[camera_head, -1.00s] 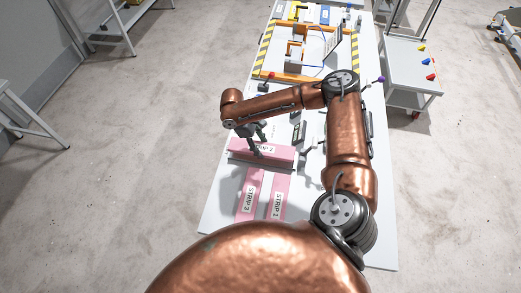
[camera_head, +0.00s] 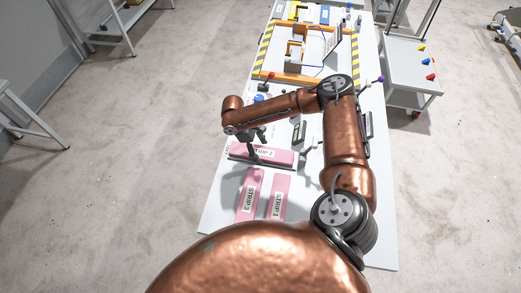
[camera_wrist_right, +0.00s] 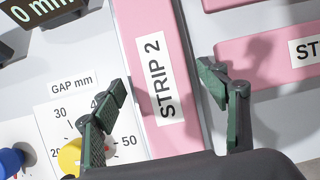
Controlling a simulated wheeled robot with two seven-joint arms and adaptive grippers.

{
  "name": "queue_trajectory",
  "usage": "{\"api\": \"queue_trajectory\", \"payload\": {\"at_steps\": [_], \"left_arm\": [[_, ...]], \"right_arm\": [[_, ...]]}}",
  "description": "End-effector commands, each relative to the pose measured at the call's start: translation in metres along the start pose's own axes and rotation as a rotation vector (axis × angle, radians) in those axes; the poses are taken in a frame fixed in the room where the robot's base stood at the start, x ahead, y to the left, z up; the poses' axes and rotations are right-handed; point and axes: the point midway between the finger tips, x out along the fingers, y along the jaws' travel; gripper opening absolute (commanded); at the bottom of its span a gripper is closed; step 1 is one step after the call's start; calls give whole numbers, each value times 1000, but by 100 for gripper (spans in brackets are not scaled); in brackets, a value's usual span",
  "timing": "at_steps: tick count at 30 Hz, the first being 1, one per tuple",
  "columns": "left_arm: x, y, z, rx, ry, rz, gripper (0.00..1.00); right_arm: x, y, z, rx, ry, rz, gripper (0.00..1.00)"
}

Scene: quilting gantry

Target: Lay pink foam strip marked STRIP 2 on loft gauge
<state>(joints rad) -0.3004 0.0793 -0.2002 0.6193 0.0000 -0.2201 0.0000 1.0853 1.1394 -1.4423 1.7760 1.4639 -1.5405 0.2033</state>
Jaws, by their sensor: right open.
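The pink foam strip marked STRIP 2 (camera_head: 281,156) lies crosswise on the white table, and a narrow grey edge shows along its near side. In the right wrist view the strip (camera_wrist_right: 150,40) runs between my right gripper's fingers, label up. My right gripper (camera_wrist_right: 168,92) is open, one finger on each side of the strip with gaps between. In the head view the right gripper (camera_head: 260,147) is just above the strip. A dark display reading 0 mm (camera_wrist_right: 40,10) stands beside it; the gauge's bed is mostly hidden, so its full contact is unclear. My left gripper is out of view.
Pink strips marked STRIP 3 (camera_head: 248,197) and STRIP 1 (camera_head: 276,200) lie nearer on the table. A GAP mm dial with a yellow knob (camera_wrist_right: 70,155) and a blue knob (camera_wrist_right: 12,160) are close to the left finger. An orange-framed gantry (camera_head: 297,50) stands farther back.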

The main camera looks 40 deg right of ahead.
Motion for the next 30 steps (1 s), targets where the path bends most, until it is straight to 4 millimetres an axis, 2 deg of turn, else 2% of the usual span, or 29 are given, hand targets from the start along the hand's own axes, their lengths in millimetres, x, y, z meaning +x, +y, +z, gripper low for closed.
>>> {"api": "queue_trajectory", "payload": {"at_steps": [5,8,21,25,30], "left_arm": [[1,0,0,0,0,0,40],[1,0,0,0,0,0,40],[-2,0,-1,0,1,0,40],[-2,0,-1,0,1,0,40],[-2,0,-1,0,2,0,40]], "right_arm": [[-1,0,0,0,1,1,67],[-10,0,0,0,2,2,67],[-96,0,0,0,3,1,67],[-112,0,1,0,2,1,67],[-122,0,1,0,0,0,67]]}}
